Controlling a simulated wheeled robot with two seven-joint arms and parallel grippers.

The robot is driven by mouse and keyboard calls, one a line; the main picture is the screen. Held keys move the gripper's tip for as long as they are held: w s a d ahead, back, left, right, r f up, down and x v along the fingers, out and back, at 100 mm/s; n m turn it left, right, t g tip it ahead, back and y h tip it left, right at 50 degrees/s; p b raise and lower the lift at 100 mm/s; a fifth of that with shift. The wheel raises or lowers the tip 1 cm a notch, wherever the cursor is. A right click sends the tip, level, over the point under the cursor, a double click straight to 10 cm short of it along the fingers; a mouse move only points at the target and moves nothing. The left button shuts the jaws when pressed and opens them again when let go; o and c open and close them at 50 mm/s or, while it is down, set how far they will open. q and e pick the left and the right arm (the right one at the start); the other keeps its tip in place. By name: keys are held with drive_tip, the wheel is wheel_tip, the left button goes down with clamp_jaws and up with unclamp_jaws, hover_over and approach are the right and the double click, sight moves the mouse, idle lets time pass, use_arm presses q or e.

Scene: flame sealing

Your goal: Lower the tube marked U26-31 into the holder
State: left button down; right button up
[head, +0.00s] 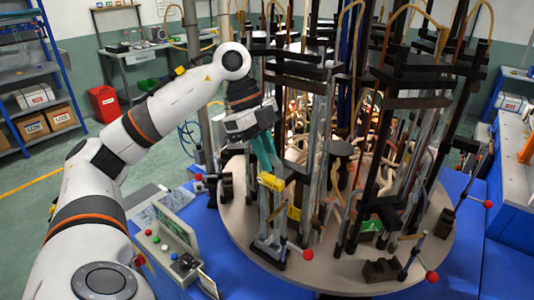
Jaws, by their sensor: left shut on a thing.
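My left gripper (268,172) reaches in from the left over the near left side of the round machine. Its teal fingers point down and are shut on a clear tube (265,208), beside a yellow piece at the fingertips. The tube stands about upright, and I cannot read any marking on it. Below it is a dark holder (268,252) on the round table, with clear upright parts around it. Tube and holder overlap in the picture, so I cannot tell whether they touch. My right gripper is not in view.
The round grey table (238,232) carries several dark posts, clear tubes and hoses, crowded close to the gripper on the right. A red-knobbed lever (307,254) sticks out at the front. A control panel (172,245) with buttons stands at the left.

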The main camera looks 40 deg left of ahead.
use_arm(q)
drive_tip(key=shift+f+b, duration=0.4)
drive_tip(key=shift+f, duration=0.3)
drive_tip(key=c, duration=1.3)
unclamp_jaws()
drive_tip(key=shift+r, duration=0.2)
drive_tip(key=shift+r+p, duration=2.15)
drive_tip(key=shift+p, duration=0.45)
